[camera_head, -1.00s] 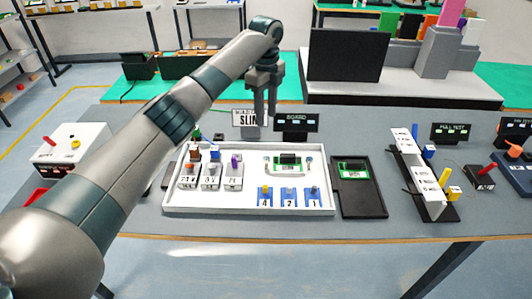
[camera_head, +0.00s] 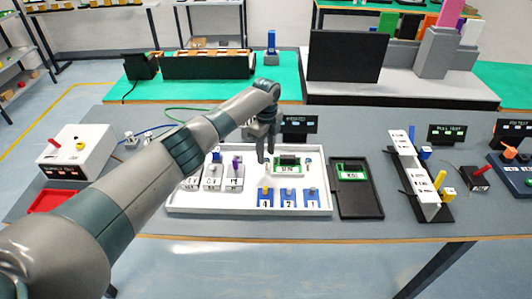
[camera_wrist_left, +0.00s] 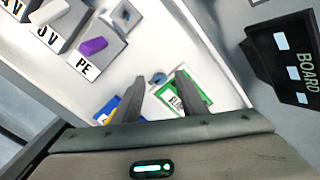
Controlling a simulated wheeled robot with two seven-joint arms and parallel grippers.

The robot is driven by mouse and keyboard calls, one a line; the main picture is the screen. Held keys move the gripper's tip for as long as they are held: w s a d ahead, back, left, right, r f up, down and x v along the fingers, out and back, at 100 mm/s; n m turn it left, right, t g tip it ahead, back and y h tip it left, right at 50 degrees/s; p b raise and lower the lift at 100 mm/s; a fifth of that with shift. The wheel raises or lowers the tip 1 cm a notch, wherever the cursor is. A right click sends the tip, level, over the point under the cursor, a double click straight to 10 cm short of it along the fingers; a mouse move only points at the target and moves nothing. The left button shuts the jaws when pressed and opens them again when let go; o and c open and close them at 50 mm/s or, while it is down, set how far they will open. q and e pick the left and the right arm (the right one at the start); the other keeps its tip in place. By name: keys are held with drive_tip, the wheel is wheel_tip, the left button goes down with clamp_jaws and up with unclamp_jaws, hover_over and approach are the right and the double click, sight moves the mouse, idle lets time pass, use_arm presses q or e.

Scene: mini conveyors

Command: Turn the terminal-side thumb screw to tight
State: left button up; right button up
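The white tray (camera_head: 180,209) holds a small green board (camera_head: 287,165). A small thumb screw (camera_head: 308,161) stands at the board's right side. My left gripper (camera_head: 266,158) points down at the board's left side, where it hides the other screw in the head view. In the left wrist view a small blue-grey screw (camera_wrist_left: 157,78) shows between the two spread fingertips of my left gripper (camera_wrist_left: 160,75), and the green board (camera_wrist_left: 184,95) is partly behind the right finger. I cannot tell whether the fingers touch the screw. My right gripper is not in view.
Grey terminal blocks, one with a purple piece (camera_wrist_left: 92,46), stand left of the gripper. Blue numbered blocks (camera_head: 289,198) stand at the tray's front. A black sign (camera_head: 300,127) stands behind the tray. A dark tray (camera_head: 356,200) with another board lies to the right.

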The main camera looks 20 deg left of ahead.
use_arm(q)
drive_tip(key=shift+f, duration=0.7)
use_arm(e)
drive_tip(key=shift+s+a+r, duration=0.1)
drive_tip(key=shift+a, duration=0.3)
use_arm(q)
clamp_jaws()
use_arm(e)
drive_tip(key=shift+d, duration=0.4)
